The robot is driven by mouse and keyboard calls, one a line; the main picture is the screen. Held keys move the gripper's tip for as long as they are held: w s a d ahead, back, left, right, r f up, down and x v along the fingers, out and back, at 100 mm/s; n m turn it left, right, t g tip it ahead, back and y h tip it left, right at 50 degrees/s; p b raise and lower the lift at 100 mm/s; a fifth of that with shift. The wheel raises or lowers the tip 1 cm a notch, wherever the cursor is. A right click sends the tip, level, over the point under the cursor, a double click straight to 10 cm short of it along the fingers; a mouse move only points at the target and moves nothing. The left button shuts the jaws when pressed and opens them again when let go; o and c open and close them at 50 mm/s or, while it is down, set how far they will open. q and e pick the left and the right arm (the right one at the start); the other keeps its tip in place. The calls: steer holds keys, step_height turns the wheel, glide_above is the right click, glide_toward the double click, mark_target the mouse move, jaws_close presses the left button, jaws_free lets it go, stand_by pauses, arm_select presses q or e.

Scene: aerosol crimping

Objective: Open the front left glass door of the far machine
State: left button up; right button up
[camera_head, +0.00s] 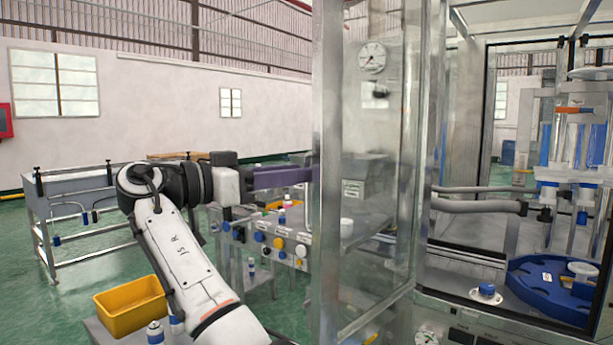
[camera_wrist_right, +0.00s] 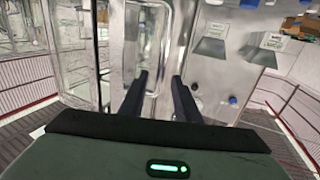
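The glass door (camera_head: 372,185) is a tall clear panel in a metal frame, in the middle of the head view. How far it stands ajar is hard to tell. Its upright metal handle (camera_head: 310,195) is on the left edge and shows as a rounded bar in the wrist view (camera_wrist_right: 157,45). My right gripper (camera_head: 312,175) reaches the handle from the left, its purple fingers pointing right. In the right wrist view the two dark fingers (camera_wrist_right: 160,78) are apart, with the handle in front of the gap; contact cannot be told. My left gripper is out of view.
The machine's inside at the right holds a blue round table (camera_head: 540,300), grey hoses (camera_head: 480,206) and clear tubes. A bench with buttons (camera_head: 280,243) stands behind my right arm. A yellow bin (camera_head: 130,307) is at the lower left. Green floor shows at the left.

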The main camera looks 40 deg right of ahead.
steer(key=a, duration=0.6)
steer(key=shift+w+a, duration=0.3)
steer(key=shift+a, duration=0.05)
